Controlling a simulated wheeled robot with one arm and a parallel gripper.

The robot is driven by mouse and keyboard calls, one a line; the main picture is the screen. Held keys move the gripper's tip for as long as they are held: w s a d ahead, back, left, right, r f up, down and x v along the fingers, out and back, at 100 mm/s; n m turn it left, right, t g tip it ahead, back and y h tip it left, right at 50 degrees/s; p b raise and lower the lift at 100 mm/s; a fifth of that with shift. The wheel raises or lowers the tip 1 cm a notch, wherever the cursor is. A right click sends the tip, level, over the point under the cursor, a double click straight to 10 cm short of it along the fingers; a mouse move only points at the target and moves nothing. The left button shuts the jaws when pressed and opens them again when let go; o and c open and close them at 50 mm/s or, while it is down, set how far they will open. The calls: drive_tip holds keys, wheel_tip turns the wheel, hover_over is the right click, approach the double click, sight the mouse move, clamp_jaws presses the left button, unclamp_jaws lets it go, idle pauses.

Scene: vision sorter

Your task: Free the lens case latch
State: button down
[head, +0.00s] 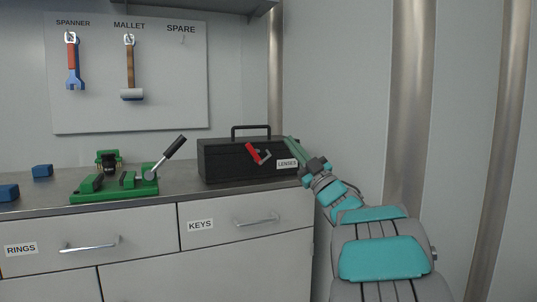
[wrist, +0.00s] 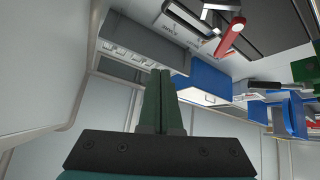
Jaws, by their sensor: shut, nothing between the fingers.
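The lens case (head: 224,162) is a black box with a top handle and a LENSES label (head: 287,163), standing on the counter. Its red latch (head: 253,153) sits tilted on the front face, beside a grey metal piece. In the wrist view the red latch (wrist: 230,39) shows at the upper right, ahead of and to the right of my fingers. My gripper (head: 289,139) is at the right end of the case, its green fingers near the upper right corner; whether they touch it I cannot tell. In the wrist view my gripper (wrist: 160,73) is shut and empty.
A green fixture (head: 115,185) with a black-handled lever stands left of the case on the counter (head: 225,189). Blue blocks (head: 42,171) lie at the far left. A spanner (head: 73,62) and mallet (head: 130,68) hang on the board. A metal post (head: 275,75) rises behind the case.

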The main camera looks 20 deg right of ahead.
sight(268, 152)
wheel_tip(268, 152, down, 4)
drive_tip(key=a+n+g+y, duration=0.2)
drive_tip(key=n+y, duration=0.1)
drive_tip(key=w, duration=0.2)
drive_tip(key=w+a+r+p, duration=0.1)
drive_tip(key=w, duration=0.2)
drive_tip(key=w+a+r, duration=0.1)
drive_tip(key=w, duration=0.2)
drive_tip(key=shift+p, duration=0.35)
drive_tip(key=shift+d+f, duration=0.15)
drive_tip(key=shift+f, duration=0.3)
drive_tip(key=shift+d+f+m+h+b, duration=0.2)
drive_tip(key=shift+f+m+h+b, duration=0.15)
drive_tip(key=shift+f+m+h, duration=0.4)
drive_tip(key=m+t, duration=0.1)
drive_tip(key=m+h, duration=0.1)
drive_tip(key=m, duration=0.1)
drive_tip(key=shift+d+f+m+t+h+b, duration=0.15)
drive_tip(key=shift+m+t+h+b, duration=0.1)
drive_tip(key=shift+t+b, duration=0.15)
drive_tip(key=shift+d+m+h, duration=0.1)
drive_tip(key=shift+m+h, duration=0.3)
drive_tip(key=shift+m, duration=0.1)
